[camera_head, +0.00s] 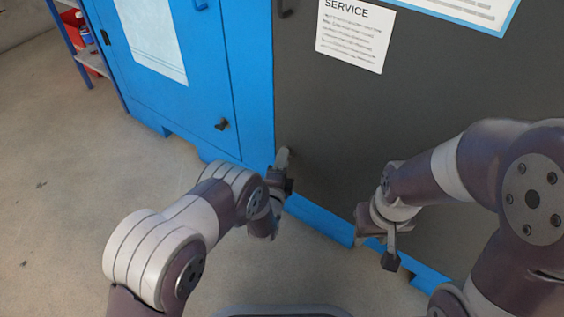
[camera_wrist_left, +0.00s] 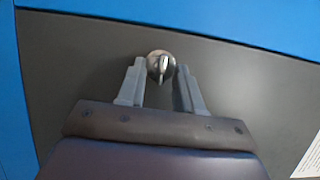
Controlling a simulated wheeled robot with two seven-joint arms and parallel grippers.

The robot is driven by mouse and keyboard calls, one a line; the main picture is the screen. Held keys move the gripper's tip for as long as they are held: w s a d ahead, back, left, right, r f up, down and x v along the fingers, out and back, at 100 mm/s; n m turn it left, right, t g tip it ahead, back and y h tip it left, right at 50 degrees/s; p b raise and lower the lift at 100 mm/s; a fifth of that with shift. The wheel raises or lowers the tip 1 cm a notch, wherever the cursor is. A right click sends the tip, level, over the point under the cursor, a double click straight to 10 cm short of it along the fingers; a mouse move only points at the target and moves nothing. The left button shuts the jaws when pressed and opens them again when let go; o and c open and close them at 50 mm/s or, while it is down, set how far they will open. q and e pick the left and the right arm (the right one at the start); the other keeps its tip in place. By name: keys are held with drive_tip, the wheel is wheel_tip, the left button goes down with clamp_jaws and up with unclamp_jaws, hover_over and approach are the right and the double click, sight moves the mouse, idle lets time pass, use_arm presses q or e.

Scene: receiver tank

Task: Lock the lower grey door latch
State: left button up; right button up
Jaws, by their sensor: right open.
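The lower grey door latch (camera_head: 283,157) is a small metal knob near the lower left edge of the grey door (camera_head: 345,120). In the left wrist view the latch (camera_wrist_left: 160,67) is round, with a raised grip standing roughly upright. My left gripper (camera_head: 284,184) is at the latch and partly covers it in the head view. In the wrist view its two grey fingers (camera_wrist_left: 160,72) are apart, one on each side of the latch, with gaps showing. My right gripper (camera_head: 388,245) is open and empty, in front of the grey door's lower part.
A blue door (camera_head: 180,75) with a dark latch (camera_head: 221,124) is to the left. A dark handle (camera_head: 286,8) sits higher on the grey door. A service sheet (camera_head: 353,35) is on the grey door. A shelf with red items (camera_head: 72,32) stands far left. The floor (camera_head: 80,170) at left is clear.

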use_arm(q)
drive_tip(key=p+v, duration=0.6)
drive_tip(key=v, duration=0.6)
drive_tip(key=shift+s+a, duration=0.15)
drive_tip(key=shift+s, duration=0.2)
